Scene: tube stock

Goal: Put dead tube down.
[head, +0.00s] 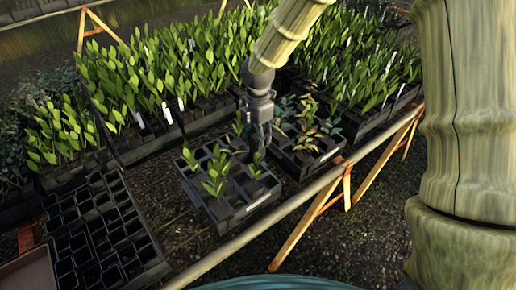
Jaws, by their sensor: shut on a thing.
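My gripper (258,140) points down in the middle of the head view, over the back edge of a dark tube tray (255,207). It is shut on a dark tube, mostly hidden by the fingers and the tray; I cannot tell whether the tube touches the tray. The tray has several empty cells and a few green seedlings (216,175). To its right stands another tube tray (324,160), whose plants are partly yellow-brown and partly dark green.
Full trays of green seedlings (170,75) fill the back of the bench. Empty-looking black tube trays (158,268) stand at the front left, beside a brown box (30,272). A wooden rail (290,205) edges the bench. Bare dark bench shows left of the middle tray.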

